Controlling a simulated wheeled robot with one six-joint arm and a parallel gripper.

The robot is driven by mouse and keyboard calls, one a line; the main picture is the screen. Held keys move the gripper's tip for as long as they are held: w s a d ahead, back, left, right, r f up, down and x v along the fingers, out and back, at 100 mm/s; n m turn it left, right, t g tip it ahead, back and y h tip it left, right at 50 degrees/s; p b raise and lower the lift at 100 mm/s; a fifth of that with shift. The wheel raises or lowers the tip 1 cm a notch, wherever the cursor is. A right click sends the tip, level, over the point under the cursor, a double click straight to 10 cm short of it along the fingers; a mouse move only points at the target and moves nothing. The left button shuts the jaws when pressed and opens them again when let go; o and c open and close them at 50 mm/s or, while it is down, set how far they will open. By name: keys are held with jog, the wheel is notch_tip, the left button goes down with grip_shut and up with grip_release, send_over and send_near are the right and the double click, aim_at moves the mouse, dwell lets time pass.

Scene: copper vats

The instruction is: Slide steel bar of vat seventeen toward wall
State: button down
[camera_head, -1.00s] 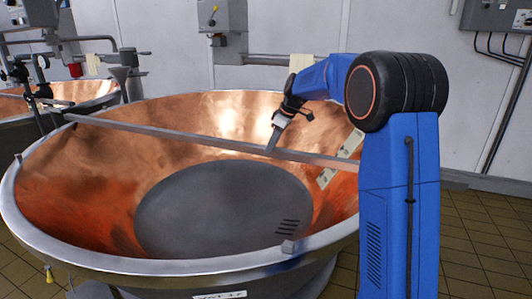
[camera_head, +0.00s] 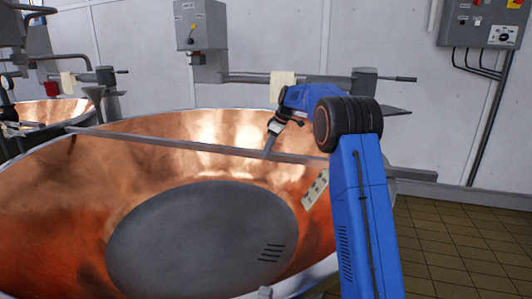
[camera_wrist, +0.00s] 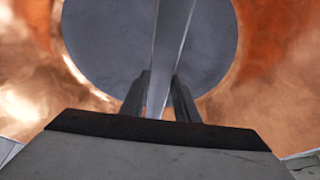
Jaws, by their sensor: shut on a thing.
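The steel bar (camera_head: 190,144) lies across the copper vat (camera_head: 60,195), spanning from its left rim to past its right side. It sits nearer the wall-side rim than the middle of the bowl. My gripper (camera_head: 268,155) reaches over the bowl from the right and is shut on the bar right of its middle. In the wrist view the bar (camera_wrist: 170,45) runs between the two fingers (camera_wrist: 158,98), above the grey round bottom of the vat. My arm hides part of the vat's right rim and part of the bar there.
The white wall (camera_head: 130,60) stands behind the vat with a grey box (camera_head: 200,25), a pipe and a hanging cloth (camera_head: 283,86). A control panel (camera_head: 485,22) is at upper right. Another copper vat (camera_head: 45,115) stands at left. Tiled floor (camera_head: 460,235) is clear at right.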

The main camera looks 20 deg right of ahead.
jog(key=shift+w+d+r, duration=0.15)
jog(key=shift+w+d, duration=0.05)
jog(key=c, duration=1.4)
grip_release()
jog(key=shift+o, duration=0.2)
jog(key=v, duration=1.7)
jog(key=shift+d+r, duration=0.1)
